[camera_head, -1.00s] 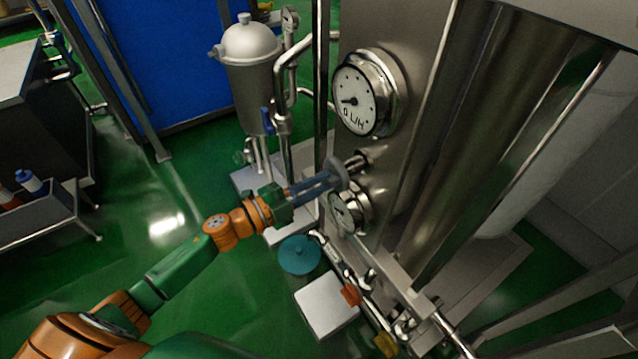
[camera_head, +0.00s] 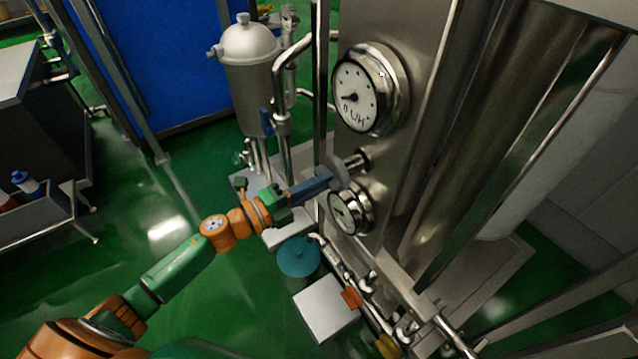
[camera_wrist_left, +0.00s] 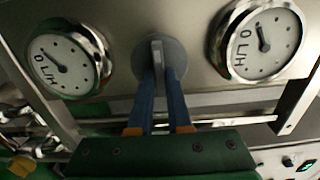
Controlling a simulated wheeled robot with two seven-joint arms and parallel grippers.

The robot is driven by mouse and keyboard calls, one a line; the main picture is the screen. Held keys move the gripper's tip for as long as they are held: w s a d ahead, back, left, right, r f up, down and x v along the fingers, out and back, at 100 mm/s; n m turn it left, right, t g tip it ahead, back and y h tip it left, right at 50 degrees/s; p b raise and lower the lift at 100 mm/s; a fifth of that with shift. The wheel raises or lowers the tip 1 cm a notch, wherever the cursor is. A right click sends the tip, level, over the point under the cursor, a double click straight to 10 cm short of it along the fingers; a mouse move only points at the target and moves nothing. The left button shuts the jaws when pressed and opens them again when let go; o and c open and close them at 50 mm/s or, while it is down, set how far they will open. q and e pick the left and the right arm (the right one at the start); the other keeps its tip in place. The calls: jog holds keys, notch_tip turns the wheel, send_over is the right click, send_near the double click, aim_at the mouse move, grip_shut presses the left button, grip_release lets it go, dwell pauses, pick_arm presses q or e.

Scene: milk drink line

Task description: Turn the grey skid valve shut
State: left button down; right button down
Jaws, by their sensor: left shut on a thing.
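The grey skid valve (camera_head: 336,172) is a round grey disc on a short metal stem, on the steel panel between two dial gauges. In the left wrist view the grey valve (camera_wrist_left: 157,52) shows a raised bar across its face, pointing toward my gripper's palm. My left gripper (camera_head: 322,182) reaches it from the left, and its blue fingers are shut on the bar. In the left wrist view the left gripper (camera_wrist_left: 158,88) has one finger on each side of the bar. The fingertips partly hide the bar. My right gripper is not in view.
The upper gauge (camera_head: 362,96) and lower gauge (camera_head: 347,211) sit close to the valve on the panel. A steel filter vessel (camera_head: 248,75) and pipes stand behind the arm. A teal lid (camera_head: 298,257) and a white box (camera_head: 325,306) are below. Green floor is open at left.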

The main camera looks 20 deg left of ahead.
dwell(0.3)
pick_arm(q)
jog(key=c, duration=0.9)
grip_release()
jog(key=shift+o, duration=0.2)
jog(key=b+v, duration=0.1)
jog(key=v, duration=0.6)
jog(key=shift+a, duration=0.1)
